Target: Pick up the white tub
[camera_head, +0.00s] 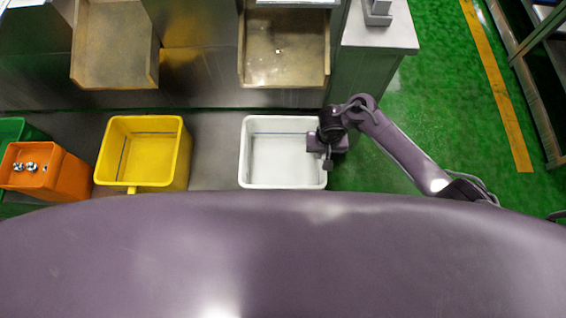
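The white tub (283,183) stands upright on the grey metal surface in the middle of the head view, and its inside looks empty. My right gripper (328,163) is at the tub's right rim, with its fingers pointing down there. The fingers are small and partly hidden by the wrist, so I cannot tell whether they are open or shut on the rim.
A yellow tub (140,186) stands to the left, and an orange bin (68,178) with shiny metal parts is farther left by a green bin (14,130). Two metal chutes (284,78) overhang behind. Green floor (440,90) lies open at the right.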

